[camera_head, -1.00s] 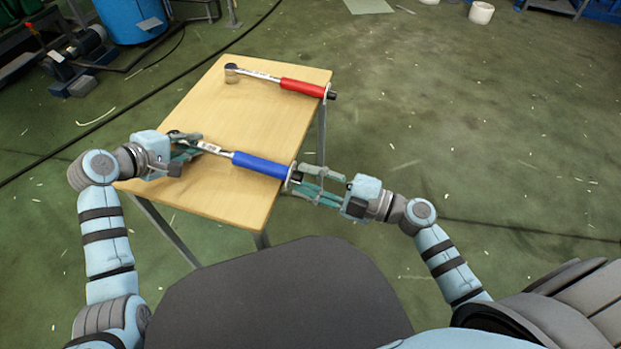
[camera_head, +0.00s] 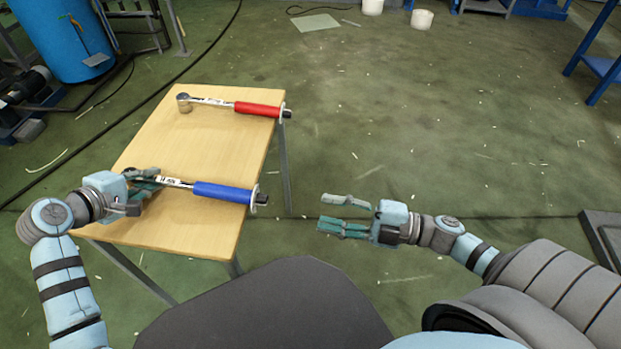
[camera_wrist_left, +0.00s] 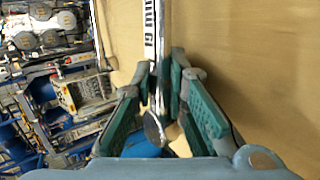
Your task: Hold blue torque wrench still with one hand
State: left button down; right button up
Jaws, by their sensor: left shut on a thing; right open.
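The blue torque wrench (camera_head: 222,192) lies across the near part of the wooden table, its blue handle to the right and its knob end at the table's right edge. My left gripper (camera_head: 150,181) is shut on the wrench's metal head end. In the left wrist view the green fingers close on both sides of the wrench's metal shaft (camera_wrist_left: 151,45). The gripper hides most of the wrench's head in the head view. My right gripper (camera_head: 345,214) is open and empty, off the table to the right of the wrench's handle, apart from it.
A red torque wrench (camera_head: 257,109) lies on the far part of the wooden table (camera_head: 215,150). A blue drum (camera_head: 78,40) and machinery stand at the back left. The floor right of the table is mostly clear. White buckets (camera_head: 421,20) stand far back.

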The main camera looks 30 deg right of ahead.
pick_arm(q)
jog(key=c, duration=1.5)
grip_release()
jog(key=v, duration=1.2)
jog(key=shift+d, duration=0.1)
